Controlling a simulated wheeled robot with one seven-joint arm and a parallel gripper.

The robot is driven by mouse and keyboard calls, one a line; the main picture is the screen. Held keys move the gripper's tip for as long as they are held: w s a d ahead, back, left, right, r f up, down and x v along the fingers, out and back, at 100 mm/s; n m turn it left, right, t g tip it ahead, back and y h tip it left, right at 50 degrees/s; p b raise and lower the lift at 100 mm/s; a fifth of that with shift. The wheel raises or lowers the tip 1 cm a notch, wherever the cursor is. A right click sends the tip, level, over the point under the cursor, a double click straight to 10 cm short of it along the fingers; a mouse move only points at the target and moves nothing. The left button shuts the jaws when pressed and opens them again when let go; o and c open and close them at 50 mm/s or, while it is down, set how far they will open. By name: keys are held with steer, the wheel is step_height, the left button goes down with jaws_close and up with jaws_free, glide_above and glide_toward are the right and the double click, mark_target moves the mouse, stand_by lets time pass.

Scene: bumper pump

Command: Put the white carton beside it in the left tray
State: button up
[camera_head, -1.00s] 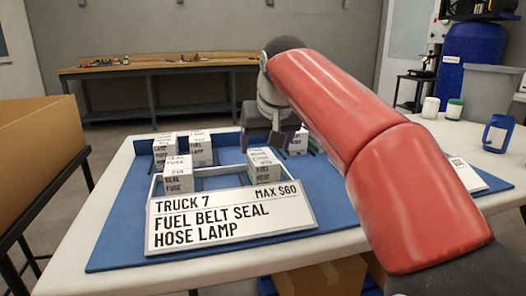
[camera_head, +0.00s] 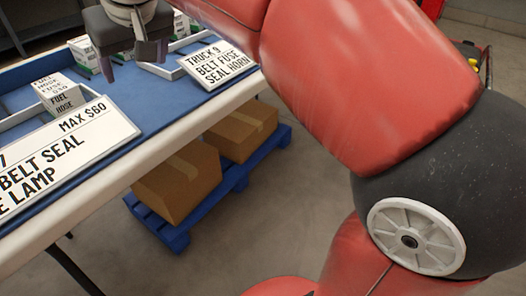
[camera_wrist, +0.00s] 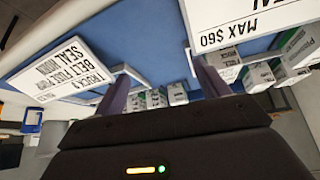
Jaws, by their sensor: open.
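The left tray (camera_head: 18,118) is at the left of the head view, behind its TRUCK 7 sign (camera_head: 65,150), and is partly cut off. A white carton labelled FUEL HOSE (camera_head: 62,98) stands in it. My gripper (camera_head: 130,62) is open and empty above the blue mat, between the two trays. White cartons with green marks (camera_head: 82,52) stand behind it, partly hidden. In the wrist view, small white cartons (camera_wrist: 155,98) show between the fingers of my gripper (camera_wrist: 163,82), apart from them. I cannot tell which carton is the one meant.
The right tray (camera_head: 160,70) stands behind its TRUCK 9 sign (camera_head: 218,64); the sign also shows in the wrist view (camera_wrist: 75,75). Blue mat (camera_head: 165,108) is bare between the trays. Cardboard boxes (camera_head: 180,180) lie on a blue pallet (camera_head: 235,178) under the table.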

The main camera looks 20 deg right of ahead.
steer(key=s+d+f+m+h, duration=0.2)
steer(key=s+d+f+m, duration=0.2)
steer(key=s+d+f, duration=1.3)
step_height(320, 180, down, 4)
steer(key=shift+s+f, duration=0.1)
steer(key=shift+s, duration=0.75)
